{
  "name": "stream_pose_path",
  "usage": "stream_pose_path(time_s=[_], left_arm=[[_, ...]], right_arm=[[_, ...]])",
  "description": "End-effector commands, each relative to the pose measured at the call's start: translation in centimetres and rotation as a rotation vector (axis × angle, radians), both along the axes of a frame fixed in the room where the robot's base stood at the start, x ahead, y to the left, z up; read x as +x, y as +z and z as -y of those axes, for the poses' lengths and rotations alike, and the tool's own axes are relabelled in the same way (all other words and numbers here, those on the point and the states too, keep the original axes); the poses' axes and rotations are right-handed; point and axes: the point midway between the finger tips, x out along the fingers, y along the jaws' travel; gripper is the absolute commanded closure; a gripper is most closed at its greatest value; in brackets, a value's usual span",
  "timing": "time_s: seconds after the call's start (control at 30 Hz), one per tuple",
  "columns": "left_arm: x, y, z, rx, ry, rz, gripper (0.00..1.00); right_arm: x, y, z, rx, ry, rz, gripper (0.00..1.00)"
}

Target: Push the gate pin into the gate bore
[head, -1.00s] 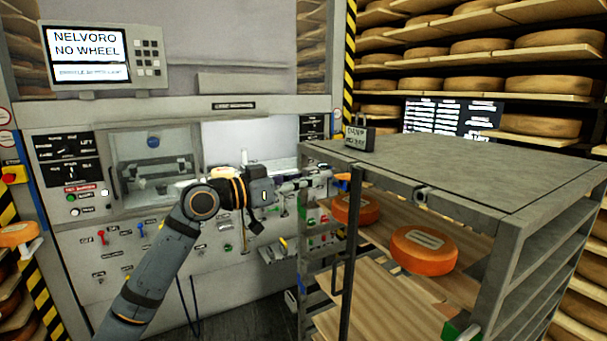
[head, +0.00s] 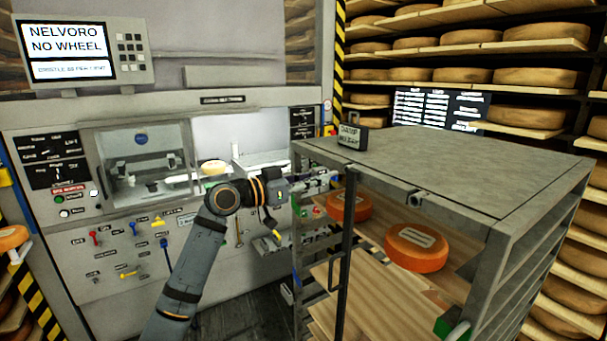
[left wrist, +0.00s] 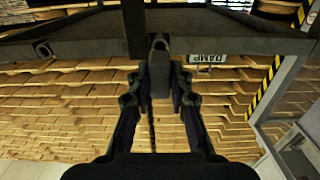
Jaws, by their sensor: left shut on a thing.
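My left gripper (head: 332,180) is at the front left of the grey rack, by the dark upright gate bar (head: 345,250). In the left wrist view, its fingers (left wrist: 158,90) are shut on a dark grey bar-like piece, which I take for the gate pin (left wrist: 159,76). A round end (left wrist: 159,43) shows just beyond it, beside the dark upright; I cannot tell whether it is the pin's end or the gate bore. A similar round socket (left wrist: 43,49) sits at left; a socket (head: 415,200) also shows on the rack's front edge. Whether the pin is in a bore is hidden. My right gripper is out of view.
The rack (head: 470,175) holds orange cheese wheels (head: 417,247) and carries a dark "DAMP" block (head: 352,137) on top. A machine panel (head: 110,230) with levers and a screen (head: 65,42) stands at left. Loaded shelves fill the back.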

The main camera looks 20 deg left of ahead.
Motion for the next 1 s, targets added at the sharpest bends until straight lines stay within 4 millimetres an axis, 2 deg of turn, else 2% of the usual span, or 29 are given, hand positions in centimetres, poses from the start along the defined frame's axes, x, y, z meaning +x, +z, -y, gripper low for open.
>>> stream_pose_path(time_s=[0.3,1.0], left_arm=[[1.4,0.0,1.2,0.000,-0.001,0.000,1.00],[1.4,-0.1,1.2,0.001,0.000,0.001,1.00]], right_arm=[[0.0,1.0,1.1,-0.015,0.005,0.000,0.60],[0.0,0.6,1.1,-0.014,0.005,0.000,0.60]])
